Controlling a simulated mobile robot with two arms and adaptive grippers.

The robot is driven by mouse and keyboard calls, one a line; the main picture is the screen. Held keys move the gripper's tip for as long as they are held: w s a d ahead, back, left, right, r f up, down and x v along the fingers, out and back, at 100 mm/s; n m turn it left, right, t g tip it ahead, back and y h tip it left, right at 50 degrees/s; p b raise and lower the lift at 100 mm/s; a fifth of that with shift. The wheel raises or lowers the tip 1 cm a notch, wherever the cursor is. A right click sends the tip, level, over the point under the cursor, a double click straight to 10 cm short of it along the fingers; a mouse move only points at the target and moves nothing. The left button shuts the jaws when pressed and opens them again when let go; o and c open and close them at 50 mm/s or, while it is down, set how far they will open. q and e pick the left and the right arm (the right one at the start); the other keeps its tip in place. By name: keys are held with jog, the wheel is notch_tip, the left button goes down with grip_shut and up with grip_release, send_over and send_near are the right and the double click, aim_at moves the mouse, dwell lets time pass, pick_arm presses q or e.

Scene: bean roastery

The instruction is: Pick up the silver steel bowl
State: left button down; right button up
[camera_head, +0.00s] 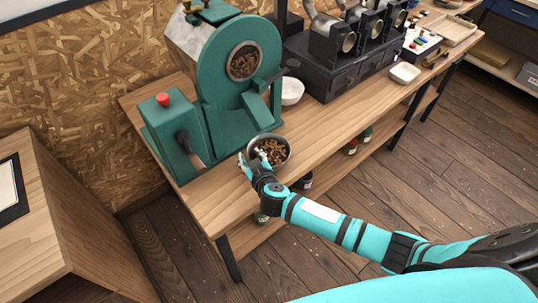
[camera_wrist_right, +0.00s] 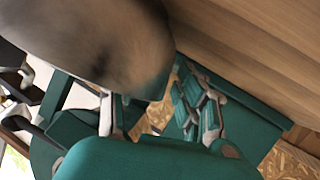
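The silver steel bowl (camera_head: 287,155) stands on the wooden bench below the green roaster's chute, with brown pieces inside. In the right wrist view a large, blurred grey-brown round surface (camera_wrist_right: 95,45), likely the bowl, fills the upper left. My right gripper (camera_head: 253,160) is at the bowl's left rim. In the wrist view its two fingers (camera_wrist_right: 157,115) stand apart with a gap between them. I cannot tell whether either finger touches the bowl. My left gripper is not in view.
The green roaster (camera_head: 217,75) rises right behind the bowl, with a red-knobbed green box (camera_head: 172,138) to its left. A white bowl (camera_head: 292,91) and a black machine (camera_head: 340,72) stand farther along the bench (camera_head: 325,125). Bench surface right of the steel bowl is clear.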

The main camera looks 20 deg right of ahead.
jog(key=shift+w, duration=0.1)
grip_shut()
jog(key=shift+r, duration=0.1)
dwell(0.5)
